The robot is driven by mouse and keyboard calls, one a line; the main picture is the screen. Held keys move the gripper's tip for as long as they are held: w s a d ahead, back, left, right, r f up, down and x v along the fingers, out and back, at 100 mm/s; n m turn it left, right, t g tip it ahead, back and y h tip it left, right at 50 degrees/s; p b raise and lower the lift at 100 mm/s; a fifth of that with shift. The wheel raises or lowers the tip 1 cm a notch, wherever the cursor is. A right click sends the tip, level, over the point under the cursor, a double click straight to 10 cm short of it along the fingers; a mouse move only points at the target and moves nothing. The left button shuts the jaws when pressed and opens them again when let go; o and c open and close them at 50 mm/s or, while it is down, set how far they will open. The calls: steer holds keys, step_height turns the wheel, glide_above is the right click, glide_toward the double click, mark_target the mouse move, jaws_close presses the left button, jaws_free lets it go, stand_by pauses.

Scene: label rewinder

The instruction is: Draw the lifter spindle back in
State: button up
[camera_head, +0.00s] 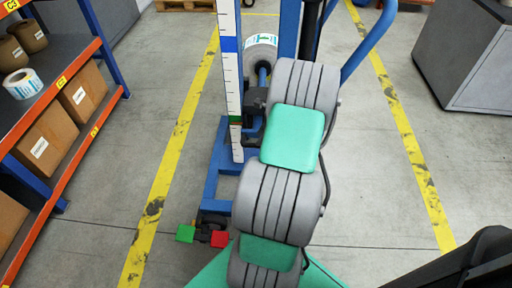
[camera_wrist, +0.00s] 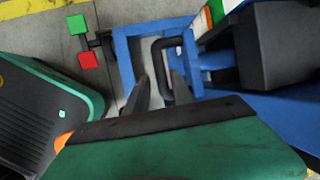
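The blue lifter (camera_head: 213,172) stands on the floor with its white scale (camera_head: 229,75) upright. In the wrist view a black loop handle (camera_wrist: 157,52) stands out beside the lifter's blue frame. My gripper (camera_wrist: 160,80) is open, its two fingers apart on either side of one leg of the handle. I cannot tell if they touch it. In the head view my arm hides the gripper.
A green pedal (camera_head: 185,233) and a red pedal (camera_head: 219,239) sit low at the lifter's foot. A dark box (camera_wrist: 285,45) is close right of the handle. A shelf with cartons (camera_head: 48,142) stands left, a grey cabinet (camera_head: 465,60) right. Floor between the yellow lines is partly clear.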

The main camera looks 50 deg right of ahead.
mark_target(254, 144)
steer(key=b+x, duration=0.1)
steer(key=x, duration=0.4)
steer(key=shift+w+f+b, duration=0.1)
steer(key=shift+f+b, duration=0.15)
steer(key=shift+b, duration=0.05)
steer(key=shift+c, duration=0.4)
jaws_close()
stand_by(0.6)
